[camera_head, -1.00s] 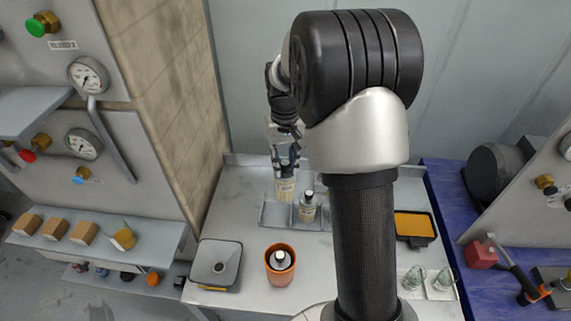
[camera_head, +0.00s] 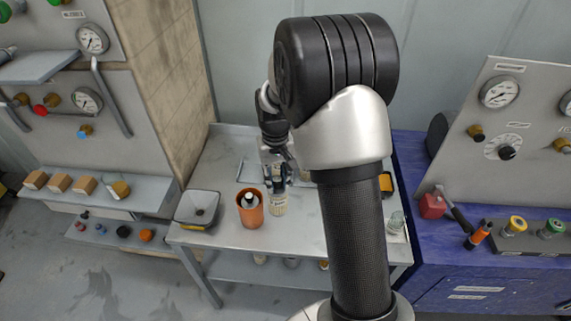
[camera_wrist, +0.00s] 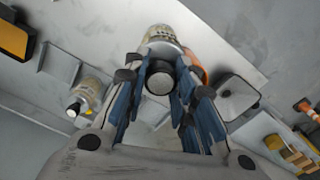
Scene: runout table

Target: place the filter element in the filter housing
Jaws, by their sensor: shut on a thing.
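The filter element appears to be the cream labelled cylinder (camera_head: 279,205) held upright in my gripper (camera_head: 278,183). In the wrist view its pale labelled body (camera_wrist: 162,34) and grey round top (camera_wrist: 159,82) show between the fingers of my gripper (camera_wrist: 158,68), which are shut on it. An orange open-topped pot (camera_head: 250,216), likely the filter housing, stands just left of the cylinder, with a dark-topped pale part inside. In the wrist view the orange pot (camera_wrist: 197,66) is mostly hidden behind the cylinder. I cannot tell whether the cylinder's bottom touches the table.
A grey square pan (camera_head: 185,221) stands left of the pot. A shallow metal tray (camera_head: 242,172) lies behind. A labelled bottle (camera_wrist: 86,94) shows left in the wrist view. Glassware (camera_head: 397,222) stands near the table's right edge. A blue bench (camera_head: 430,250) adjoins on the right.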

